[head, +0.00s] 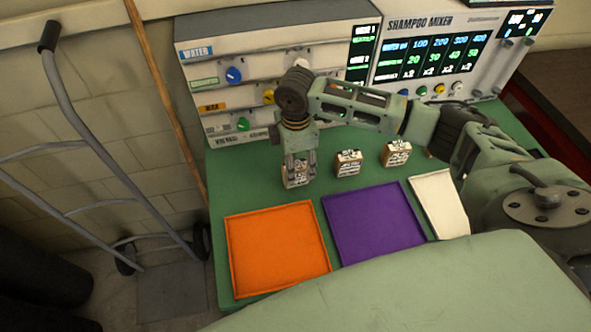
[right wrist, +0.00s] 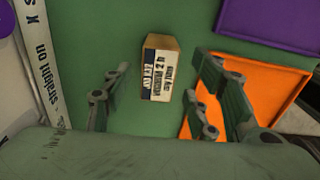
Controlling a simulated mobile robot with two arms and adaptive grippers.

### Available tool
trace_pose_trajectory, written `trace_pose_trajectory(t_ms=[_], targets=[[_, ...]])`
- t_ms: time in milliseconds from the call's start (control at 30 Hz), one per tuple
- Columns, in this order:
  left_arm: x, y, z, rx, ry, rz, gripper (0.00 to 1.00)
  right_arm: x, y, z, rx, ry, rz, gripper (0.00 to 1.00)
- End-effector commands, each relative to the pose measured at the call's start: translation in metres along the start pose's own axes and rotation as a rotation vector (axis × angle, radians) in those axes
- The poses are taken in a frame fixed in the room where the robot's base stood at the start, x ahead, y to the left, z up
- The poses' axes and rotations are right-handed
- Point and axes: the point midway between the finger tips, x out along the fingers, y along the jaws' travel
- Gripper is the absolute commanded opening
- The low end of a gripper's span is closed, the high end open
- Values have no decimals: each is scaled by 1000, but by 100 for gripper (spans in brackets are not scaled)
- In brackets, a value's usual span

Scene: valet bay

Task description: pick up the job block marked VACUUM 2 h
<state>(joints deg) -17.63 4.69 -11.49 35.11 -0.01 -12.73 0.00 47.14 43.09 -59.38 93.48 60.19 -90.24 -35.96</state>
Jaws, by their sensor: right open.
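The job block marked VACUUM 2 h (right wrist: 158,72) stands on the green bench top, a small tan block with a white and dark printed label that reads upside down in the right wrist view. In the head view the block (head: 298,180) is partly hidden behind my right gripper (head: 300,168). My right gripper (right wrist: 154,92) is open and points down, with its fingers apart on either side of the block in the picture. I cannot tell whether either finger touches it. My left gripper is not in view.
Two similar blocks stand to the right, one near (head: 347,164) and one farther (head: 397,153). In front lie an orange tray (head: 232,262), a purple tray (head: 375,222) and a white tray (head: 440,200). The shampoo mixer panel (head: 425,65) rises behind. A hand truck (head: 95,150) stands left.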

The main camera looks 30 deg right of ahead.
Motion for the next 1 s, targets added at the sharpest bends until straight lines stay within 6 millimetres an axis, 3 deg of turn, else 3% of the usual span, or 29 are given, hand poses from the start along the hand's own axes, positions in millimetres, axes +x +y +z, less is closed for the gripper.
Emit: trace_pose_trajectory(t_ms=[200,467,1000], targets=[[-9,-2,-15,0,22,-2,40,27,0,0,0,0,0,53],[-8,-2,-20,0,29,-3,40,31,0,0,-1,-1,1,53],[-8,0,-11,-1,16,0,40,31,0,0,-1,0,1,7]])
